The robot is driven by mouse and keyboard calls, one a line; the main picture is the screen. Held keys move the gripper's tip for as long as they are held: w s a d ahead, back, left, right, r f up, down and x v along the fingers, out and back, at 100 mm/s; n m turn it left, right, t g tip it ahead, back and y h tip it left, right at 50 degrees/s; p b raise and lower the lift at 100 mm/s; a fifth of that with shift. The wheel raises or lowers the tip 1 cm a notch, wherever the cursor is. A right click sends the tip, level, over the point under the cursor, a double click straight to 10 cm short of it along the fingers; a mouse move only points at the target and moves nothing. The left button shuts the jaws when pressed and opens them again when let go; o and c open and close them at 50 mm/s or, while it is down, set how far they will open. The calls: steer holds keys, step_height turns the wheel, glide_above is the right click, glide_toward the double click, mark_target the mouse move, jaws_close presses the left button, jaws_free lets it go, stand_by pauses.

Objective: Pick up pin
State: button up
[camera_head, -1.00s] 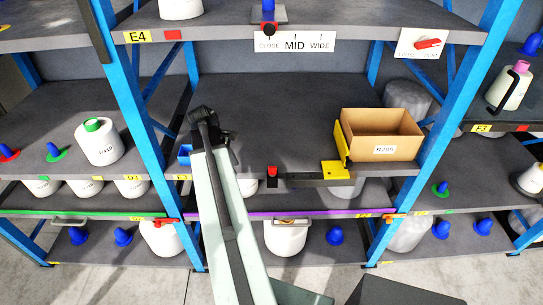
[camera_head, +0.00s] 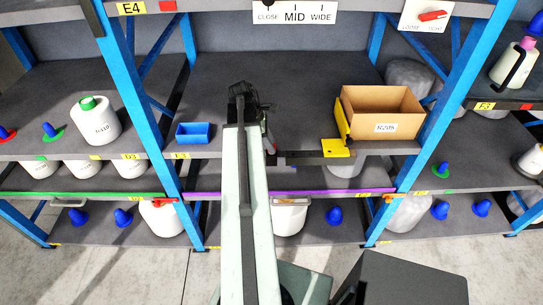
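A small red pin-like piece (camera_head: 271,149) stands at the left end of the black slide bar (camera_head: 300,158) on the middle shelf's front edge. It is small and partly covered by my arm's end. I cannot be sure that it is the task's pin. My gripper (camera_head: 267,128) is at the end of my raised arm, over the middle shelf, close to the red piece. Whether it touches the piece is unclear. Its fingers are too dark and small to show whether they are open.
A blue bin (camera_head: 194,133) sits left of my arm. A cardboard box (camera_head: 381,112) stands to the right, beside a yellow stop (camera_head: 337,148). Blue uprights (camera_head: 141,90) flank the bay.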

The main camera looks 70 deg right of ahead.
steer(key=shift+b+x, duration=0.4)
steer(key=shift+x, duration=0.75)
steer(key=shift+r, duration=0.15)
steer(key=shift+c, duration=0.3)
jaws_close()
step_height(320, 180, up, 10)
steer(key=p, duration=1)
steer(key=shift+r, duration=0.1)
